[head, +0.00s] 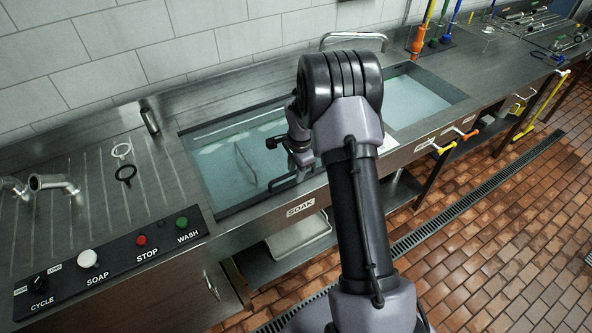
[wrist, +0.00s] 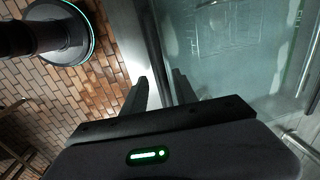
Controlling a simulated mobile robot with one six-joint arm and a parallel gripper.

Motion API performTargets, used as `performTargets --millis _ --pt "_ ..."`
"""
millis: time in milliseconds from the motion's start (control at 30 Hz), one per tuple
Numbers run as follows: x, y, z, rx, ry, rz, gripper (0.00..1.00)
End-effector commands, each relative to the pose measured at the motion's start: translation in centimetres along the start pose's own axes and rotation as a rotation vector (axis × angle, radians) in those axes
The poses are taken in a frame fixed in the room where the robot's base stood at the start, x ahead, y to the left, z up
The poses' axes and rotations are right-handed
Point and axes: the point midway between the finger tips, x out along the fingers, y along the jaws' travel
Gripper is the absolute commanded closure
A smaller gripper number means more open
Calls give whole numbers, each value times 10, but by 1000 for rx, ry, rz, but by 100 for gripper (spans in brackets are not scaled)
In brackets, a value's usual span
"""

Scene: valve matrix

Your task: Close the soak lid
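The soak basin (head: 222,165), with the SOAK label (head: 300,207) on its front edge, is left of my arm in the head view. A pale, see-through surface fills its opening; I cannot tell clear lid from water, or how far the lid is shut. A thin curved bar (head: 246,163) shows within the opening. My gripper (head: 300,170) is over the basin's right front corner, partly hidden by my arm. In the wrist view my gripper (wrist: 160,84) has its fingers apart, with the steel rim (wrist: 155,45) and the glassy surface (wrist: 220,45) beyond; nothing shows held between them.
The control panel (head: 110,257) with knobs and buttons is at left. Two rings (head: 124,162) lie on the drainboard. Yellow and orange handles (head: 466,133) stick out along the front. Brick floor is open at right.

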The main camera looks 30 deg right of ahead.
Motion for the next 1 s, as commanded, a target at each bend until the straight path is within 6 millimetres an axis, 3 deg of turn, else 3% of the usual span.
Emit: performTargets --millis 167,400,600,733,1000 --pt "-30 -1 -1 0 2 -4 66" --pt "-109 -1 -1 2 1 -4 66" --pt "-158 0 0 1 1 -2 66" --pt "-171 0 0 1 1 0 66" --pt "-173 1 0 1 0 1 66"
